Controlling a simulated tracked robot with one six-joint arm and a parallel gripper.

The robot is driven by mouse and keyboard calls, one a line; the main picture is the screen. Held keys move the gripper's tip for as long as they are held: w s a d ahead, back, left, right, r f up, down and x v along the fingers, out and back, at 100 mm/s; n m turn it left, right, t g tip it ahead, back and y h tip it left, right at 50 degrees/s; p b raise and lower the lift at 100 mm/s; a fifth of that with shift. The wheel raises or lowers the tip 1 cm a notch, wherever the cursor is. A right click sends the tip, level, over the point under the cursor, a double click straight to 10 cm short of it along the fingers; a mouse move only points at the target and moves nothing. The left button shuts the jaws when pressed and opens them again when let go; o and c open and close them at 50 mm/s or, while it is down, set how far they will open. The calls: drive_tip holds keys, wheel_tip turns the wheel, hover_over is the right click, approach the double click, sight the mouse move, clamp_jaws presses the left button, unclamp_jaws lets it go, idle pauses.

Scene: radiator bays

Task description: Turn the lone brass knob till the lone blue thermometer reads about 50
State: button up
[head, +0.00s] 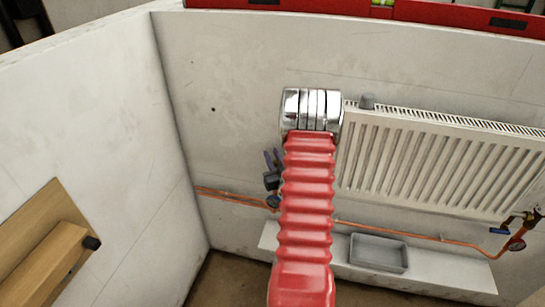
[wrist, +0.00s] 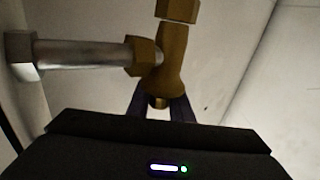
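A small dark blue round thing (head: 273,202) sits at the copper pipe just below my gripper. It may be the blue thermometer; its reading is too small to tell. My arm hides the pipe and wall behind it.
A white radiator (head: 435,160) hangs at the right. At its right end are a brass valve (head: 525,218) and a red-rimmed gauge (head: 516,245). A grey tray (head: 378,252) rests on a white ledge below. A wooden bracket with a black knob (head: 91,243) juts from the left wall.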

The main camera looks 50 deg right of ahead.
clamp_jaws()
drive_tip(key=shift+w+a+n+y, duration=0.1)
drive_tip(key=shift+a+n+y, duration=0.05)
drive_tip(key=shift+n+y, duration=0.2)
drive_tip(key=shift+o, duration=2.3)
unclamp_jaws()
drive_tip(key=v, duration=1.3)
drive_tip(key=shift+s+f, duration=0.25)
drive_tip(key=shift+s, duration=0.2)
drive_tip(key=shift+a, duration=0.1)
